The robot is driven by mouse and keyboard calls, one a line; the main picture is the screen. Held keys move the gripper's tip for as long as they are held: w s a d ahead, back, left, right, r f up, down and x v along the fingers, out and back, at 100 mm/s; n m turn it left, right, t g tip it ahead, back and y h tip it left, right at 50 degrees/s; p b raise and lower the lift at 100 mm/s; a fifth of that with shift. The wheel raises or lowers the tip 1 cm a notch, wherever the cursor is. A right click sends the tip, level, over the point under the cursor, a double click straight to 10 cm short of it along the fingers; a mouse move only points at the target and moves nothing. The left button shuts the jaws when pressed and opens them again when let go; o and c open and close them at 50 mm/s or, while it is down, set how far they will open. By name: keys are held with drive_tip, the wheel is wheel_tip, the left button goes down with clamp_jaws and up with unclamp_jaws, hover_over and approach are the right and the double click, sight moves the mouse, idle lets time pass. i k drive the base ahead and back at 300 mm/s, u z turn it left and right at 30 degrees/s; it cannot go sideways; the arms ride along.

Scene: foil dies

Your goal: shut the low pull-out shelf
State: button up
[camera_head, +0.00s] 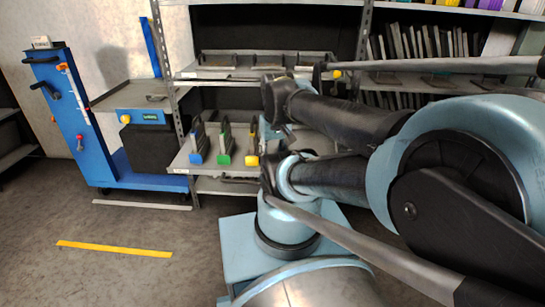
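The low pull-out shelf (181,161) is a grey tray under the upper shelf of the rack. It stands out in front of the rack. The dark end of my arm (274,97) is in front of the rack, above and right of the dies. I cannot make out gripper fingers there, or whether they touch anything.
An upper shelf (217,74) holds flat dies. A blue trolley (72,120) with a lever and knobs stands at left. Yellow (113,248) and pale (142,205) strips mark the floor. The floor at front left is clear. Racks of plates (420,42) fill the right.

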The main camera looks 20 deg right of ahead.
sight(237, 161)
drive_tip(key=u, duration=0.7)
drive_tip(key=k, duration=1.25)
drive_tip(key=z, duration=0.65)
drive_tip(key=i, duration=1)
